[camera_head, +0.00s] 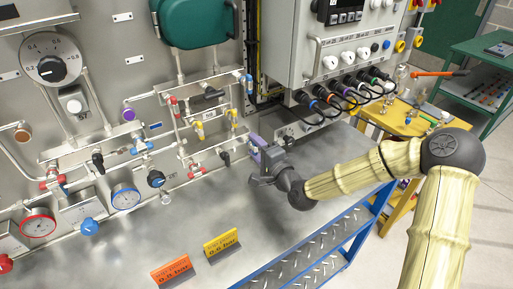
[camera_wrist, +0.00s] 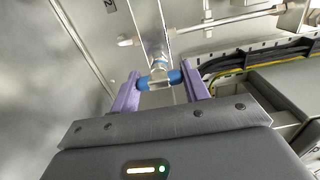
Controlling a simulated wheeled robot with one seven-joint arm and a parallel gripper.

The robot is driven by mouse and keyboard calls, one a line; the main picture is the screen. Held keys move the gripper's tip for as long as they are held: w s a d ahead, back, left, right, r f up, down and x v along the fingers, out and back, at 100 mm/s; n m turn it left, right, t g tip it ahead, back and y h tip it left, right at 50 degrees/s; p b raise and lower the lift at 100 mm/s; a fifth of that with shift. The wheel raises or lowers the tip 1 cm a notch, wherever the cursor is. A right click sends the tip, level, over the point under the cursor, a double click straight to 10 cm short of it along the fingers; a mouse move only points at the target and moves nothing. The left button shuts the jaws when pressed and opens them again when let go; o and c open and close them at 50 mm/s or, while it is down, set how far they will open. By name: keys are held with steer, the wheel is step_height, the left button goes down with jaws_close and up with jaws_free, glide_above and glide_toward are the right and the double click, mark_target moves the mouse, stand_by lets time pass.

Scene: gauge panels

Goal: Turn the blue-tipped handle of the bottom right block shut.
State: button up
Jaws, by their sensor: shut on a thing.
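The blue-tipped handle (camera_wrist: 159,83) shows in the wrist view as a short silver bar with a blue tip at each end, on a silver valve stem. It lies nearly level in the picture, tilted slightly up to the right. My gripper (camera_wrist: 160,75) has purple fingers, one at each blue tip, and is shut on the handle. In the head view my gripper (camera_head: 256,149) is at the lower right end of the pipework, close to the panel. The handle is largely hidden there by the fingers.
Yellow-tipped (camera_head: 199,130) and red-tipped (camera_head: 190,165) handles sit left of my gripper. Another blue-tipped handle (camera_head: 248,82) is above it. A control box (camera_head: 300,50) with hanging cables (camera_head: 325,105) is up and right. Orange (camera_head: 172,271) and yellow (camera_head: 221,242) signs stand on the clear metal bench.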

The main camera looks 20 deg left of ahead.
steer(key=o, duration=1)
steer(key=shift+b+v, duration=7.15)
steer(key=shift+v, duration=1.55)
